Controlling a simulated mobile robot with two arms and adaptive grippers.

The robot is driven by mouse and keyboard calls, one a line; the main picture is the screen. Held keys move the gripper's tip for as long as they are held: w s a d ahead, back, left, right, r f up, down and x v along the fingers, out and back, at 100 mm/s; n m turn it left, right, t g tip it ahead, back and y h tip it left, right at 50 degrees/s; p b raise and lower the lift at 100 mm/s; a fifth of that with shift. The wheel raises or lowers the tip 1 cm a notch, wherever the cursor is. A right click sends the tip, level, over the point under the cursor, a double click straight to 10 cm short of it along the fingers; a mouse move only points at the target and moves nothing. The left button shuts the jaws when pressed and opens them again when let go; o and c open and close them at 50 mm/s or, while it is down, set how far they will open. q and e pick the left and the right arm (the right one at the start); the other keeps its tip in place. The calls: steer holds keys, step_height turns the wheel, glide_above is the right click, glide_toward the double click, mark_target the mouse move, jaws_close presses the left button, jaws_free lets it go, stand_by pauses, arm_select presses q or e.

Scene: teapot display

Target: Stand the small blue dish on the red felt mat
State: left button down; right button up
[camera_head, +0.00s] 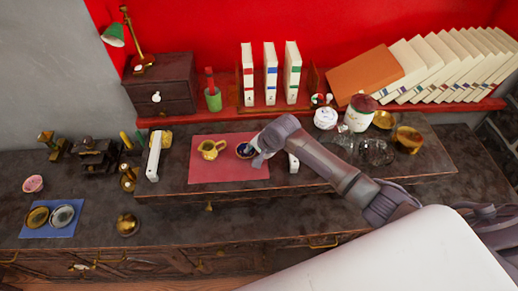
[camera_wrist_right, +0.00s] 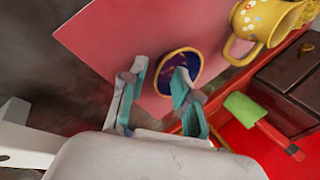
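The small blue dish (camera_head: 243,151), dark blue inside with a gold rim, is at the right part of the red felt mat (camera_head: 205,176). My left gripper is not in view.
A yellow flowered jug (camera_head: 209,150) stands on the mat left of the dish. White upright pieces (camera_head: 154,158) flank the mat. A white lidded jar (camera_head: 360,112) and glassware (camera_head: 376,153) stand to the right. A blue mat (camera_head: 66,231) with two metal dishes lies lower left.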

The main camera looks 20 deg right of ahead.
steer(key=v, duration=1.1)
steer(key=shift+r+b, duration=0.25)
steer(key=shift+b, duration=0.1)
steer(key=shift+s+d, duration=0.1)
steer(key=shift+s, duration=0.05)
